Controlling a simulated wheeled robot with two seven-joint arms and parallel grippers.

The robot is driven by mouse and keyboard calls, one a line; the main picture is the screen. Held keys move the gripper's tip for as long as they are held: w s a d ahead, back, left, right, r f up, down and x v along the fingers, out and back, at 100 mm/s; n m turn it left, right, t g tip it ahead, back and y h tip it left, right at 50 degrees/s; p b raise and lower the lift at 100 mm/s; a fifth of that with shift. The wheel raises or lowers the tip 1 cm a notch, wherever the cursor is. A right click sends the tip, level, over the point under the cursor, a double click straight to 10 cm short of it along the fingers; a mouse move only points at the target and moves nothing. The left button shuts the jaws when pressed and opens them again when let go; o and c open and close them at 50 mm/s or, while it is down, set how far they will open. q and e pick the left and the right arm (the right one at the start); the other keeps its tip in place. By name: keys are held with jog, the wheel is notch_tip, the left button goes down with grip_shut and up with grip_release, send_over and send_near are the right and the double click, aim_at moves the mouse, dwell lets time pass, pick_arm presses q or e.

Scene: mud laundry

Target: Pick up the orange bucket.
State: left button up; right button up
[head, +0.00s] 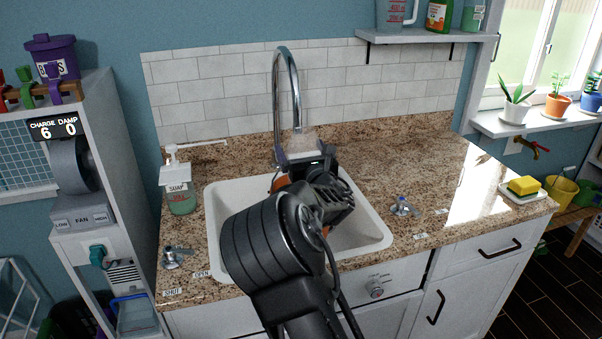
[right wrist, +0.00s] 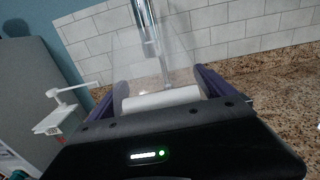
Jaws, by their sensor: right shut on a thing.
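My right gripper (head: 303,150) is over the sink, in front of the faucet. In the right wrist view its purple fingers (right wrist: 211,80) are closed on a white cylindrical grip (right wrist: 162,99). A translucent pale panel shows behind that grip. In the head view a bit of orange (head: 278,182) shows beside my gripper, over the basin. It may be part of the orange bucket; my arm hides most of that spot, so I cannot tell for sure. No whole orange bucket shows. My left gripper is in neither view.
The white sink (head: 375,232) is set in a speckled counter (head: 410,165). A tall faucet (head: 277,90) rises behind it. A soap bottle (head: 180,195) stands left, a yellow sponge (head: 523,185) right. A yellow bucket (head: 562,190) is far right. The counter right of the sink is mostly clear.

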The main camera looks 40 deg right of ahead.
aim_at(299, 133)
notch_tip(299, 133, up, 4)
jog(key=shift+r, duration=0.1)
dwell(0.7)
